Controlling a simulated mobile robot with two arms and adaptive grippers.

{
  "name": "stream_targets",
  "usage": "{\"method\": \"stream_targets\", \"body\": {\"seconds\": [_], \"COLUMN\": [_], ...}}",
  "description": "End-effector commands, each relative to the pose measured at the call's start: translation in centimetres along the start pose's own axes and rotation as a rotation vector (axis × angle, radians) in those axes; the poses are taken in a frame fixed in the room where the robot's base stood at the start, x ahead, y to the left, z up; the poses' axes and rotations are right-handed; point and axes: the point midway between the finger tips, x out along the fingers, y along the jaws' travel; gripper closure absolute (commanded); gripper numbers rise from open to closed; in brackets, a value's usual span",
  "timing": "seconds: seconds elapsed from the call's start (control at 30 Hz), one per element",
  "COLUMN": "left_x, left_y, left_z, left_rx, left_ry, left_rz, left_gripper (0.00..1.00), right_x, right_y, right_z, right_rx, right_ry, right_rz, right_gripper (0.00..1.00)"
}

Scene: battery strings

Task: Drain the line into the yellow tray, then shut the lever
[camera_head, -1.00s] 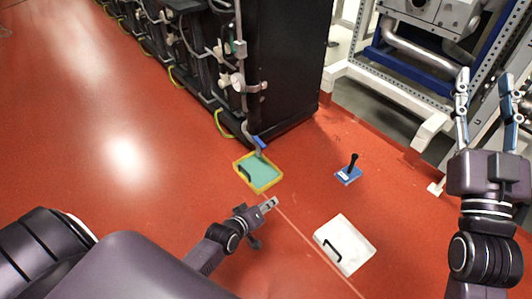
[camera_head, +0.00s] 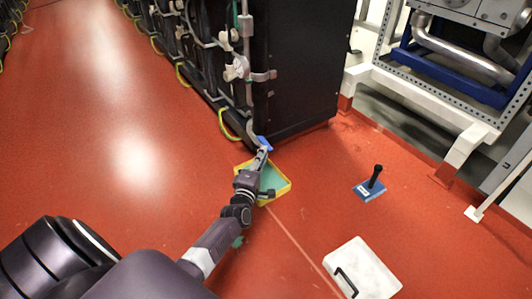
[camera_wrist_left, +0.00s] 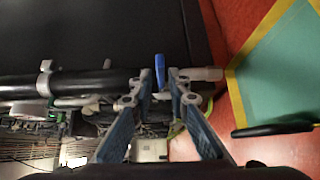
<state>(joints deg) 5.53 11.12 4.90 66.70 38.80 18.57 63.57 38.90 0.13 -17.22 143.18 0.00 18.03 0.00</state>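The blue lever (camera_head: 264,143) sits on the grey drain line (camera_head: 252,122) low at the corner of the black cabinet. In the left wrist view the lever (camera_wrist_left: 160,68) stands between the fingertips of my left gripper (camera_wrist_left: 159,78), with narrow gaps at its sides. That gripper (camera_head: 263,158) is slightly open, and contact is not clear. The yellow tray (camera_head: 287,188) lies on the floor below, with a teal inside, partly hidden by my gripper. Its yellow edge (camera_wrist_left: 236,95) shows in the left wrist view. I cannot make out flowing liquid. My right gripper is out of view.
The black cabinet (camera_head: 300,75) stands right behind the lever. A blue plate with a black upright handle (camera_head: 375,178) and a white case (camera_head: 365,270) are on the floor to the right. A white frame (camera_head: 420,98) stands behind. Red floor at left is clear.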

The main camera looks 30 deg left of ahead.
Motion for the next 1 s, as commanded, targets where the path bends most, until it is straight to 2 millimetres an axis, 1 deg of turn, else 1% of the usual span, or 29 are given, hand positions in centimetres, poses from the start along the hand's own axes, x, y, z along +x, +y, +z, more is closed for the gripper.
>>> {"method": "stream_targets", "body": {"seconds": [0.03, 0.1, 0.2, 0.3, 0.57, 0.6, 0.73, 1.0], "left_x": [1.0, 1.9, 3.0, 3.5, 3.7, 3.7, 3.7, 3.7], "left_y": [-0.4, -0.4, -0.3, -0.2, -0.1, -0.1, -0.1, -0.1], "left_z": [0.0, 0.0, 0.1, 0.1, 0.1, 0.1, 0.1, 0.1], "left_rx": [0.000, 0.001, 0.002, 0.002, 0.003, 0.003, 0.003, 0.003], "left_ry": [0.000, 0.000, -0.001, -0.001, -0.001, -0.001, -0.002, -0.002], "left_rz": [0.003, 0.002, 0.000, -0.001, -0.002, -0.002, -0.002, -0.002], "left_gripper": [0.84, 0.84, 0.84, 0.84, 0.84, 0.85, 0.99, 1.00], "right_x": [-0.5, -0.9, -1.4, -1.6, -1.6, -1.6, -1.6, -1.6], "right_y": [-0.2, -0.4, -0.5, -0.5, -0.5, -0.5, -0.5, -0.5], "right_z": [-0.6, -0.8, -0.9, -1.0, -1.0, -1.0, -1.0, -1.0], "right_rx": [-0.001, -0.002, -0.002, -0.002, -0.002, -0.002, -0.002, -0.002], "right_ry": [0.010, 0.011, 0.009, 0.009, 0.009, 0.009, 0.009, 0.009], "right_rz": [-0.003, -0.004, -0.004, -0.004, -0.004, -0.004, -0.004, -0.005], "right_gripper": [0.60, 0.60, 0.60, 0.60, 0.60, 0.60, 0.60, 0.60]}}
